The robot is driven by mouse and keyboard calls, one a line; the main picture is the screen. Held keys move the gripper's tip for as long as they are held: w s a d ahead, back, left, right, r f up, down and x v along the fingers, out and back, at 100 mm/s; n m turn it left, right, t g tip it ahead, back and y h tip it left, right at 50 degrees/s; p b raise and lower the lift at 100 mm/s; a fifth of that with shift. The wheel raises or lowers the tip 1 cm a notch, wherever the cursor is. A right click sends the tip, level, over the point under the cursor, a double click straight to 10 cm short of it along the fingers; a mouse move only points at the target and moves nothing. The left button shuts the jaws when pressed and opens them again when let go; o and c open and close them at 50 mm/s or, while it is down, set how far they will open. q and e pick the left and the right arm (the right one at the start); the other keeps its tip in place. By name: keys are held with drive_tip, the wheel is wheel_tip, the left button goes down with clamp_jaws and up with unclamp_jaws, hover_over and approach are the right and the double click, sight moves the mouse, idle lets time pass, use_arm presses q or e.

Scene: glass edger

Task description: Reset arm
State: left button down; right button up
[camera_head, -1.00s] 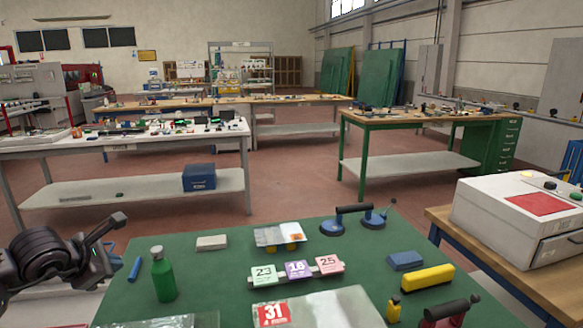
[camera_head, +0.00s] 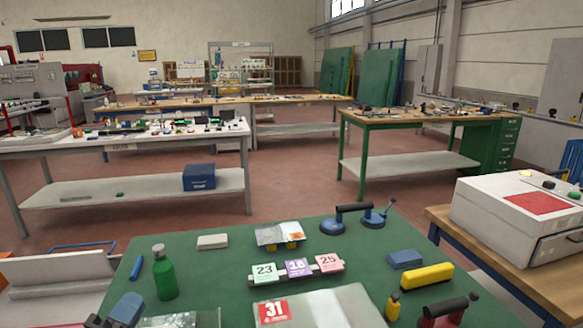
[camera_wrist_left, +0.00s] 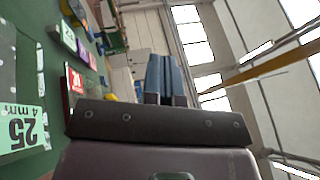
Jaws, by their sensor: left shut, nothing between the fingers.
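My left gripper (camera_head: 128,308) shows only in part at the bottom left of the head view, at the near left edge of the green-topped table (camera_head: 215,268). Its bluish fingers show beside a clear sheet (camera_head: 180,320). In the left wrist view the two blue-grey fingers (camera_wrist_left: 165,75) lie together, shut and empty, pointing up in the picture. The green table shows sideways at the left of that view, apart from the fingers. My right gripper is in neither view.
A green bottle (camera_head: 164,275) and a blue marker (camera_head: 136,268) stand or lie near my left gripper. Number cards (camera_head: 297,268), a blue suction lifter (camera_head: 352,216) and a yellow block (camera_head: 427,276) are on the table. A white box (camera_head: 515,215) stands at right.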

use_arm(q)
drive_tip(key=s+a+f+n+g+y, duration=0.35)
drive_tip(key=s+f+n+y, duration=0.2)
drive_tip(key=n, duration=0.35)
drive_tip(key=s+a+f+n+g+y, duration=0.3)
drive_tip(key=s+f+n+g+y, duration=0.15)
drive_tip(key=f+n, duration=0.3)
drive_tip(key=s+d+f+n+g+h, duration=0.25)
drive_tip(key=s+f+g, duration=0.2)
drive_tip(key=s, duration=0.35)
drive_tip(key=s+d+f+n+g+h, duration=0.25)
drive_tip(key=s+g, duration=0.25)
drive_tip(key=s, duration=0.4)
drive_tip(key=w+d+f+t, duration=0.1)
drive_tip(key=w+f+t, duration=0.7)
drive_tip(key=f, duration=0.1)
drive_tip(key=shift+w+f+h, duration=0.25)
drive_tip(key=shift+f+h, duration=0.05)
drive_tip(key=shift+f, duration=0.1)
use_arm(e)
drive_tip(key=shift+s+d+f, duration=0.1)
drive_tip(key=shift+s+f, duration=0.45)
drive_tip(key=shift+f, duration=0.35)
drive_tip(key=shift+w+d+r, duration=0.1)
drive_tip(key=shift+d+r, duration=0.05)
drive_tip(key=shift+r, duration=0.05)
